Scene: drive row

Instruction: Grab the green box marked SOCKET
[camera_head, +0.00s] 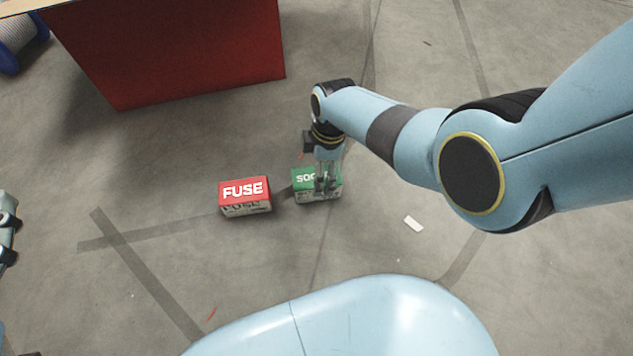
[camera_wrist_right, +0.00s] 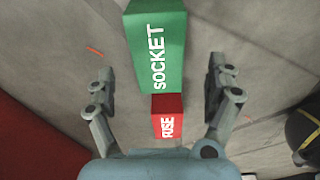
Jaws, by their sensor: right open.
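The green box marked SOCKET (camera_head: 303,183) sits on the floor. My right gripper (camera_head: 326,184) is over its right part in the head view and hides some of the lettering. In the right wrist view the green top (camera_wrist_right: 158,45) shows with the full word, lying between the lines of the two open fingers (camera_wrist_right: 175,72).
A red box marked FUSE (camera_head: 245,192) stands just left of the green box; it also shows in the wrist view (camera_wrist_right: 167,118). A large red block (camera_head: 180,50) stands behind. A small white piece (camera_head: 413,223) lies to the right. The floor in front is mostly clear.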

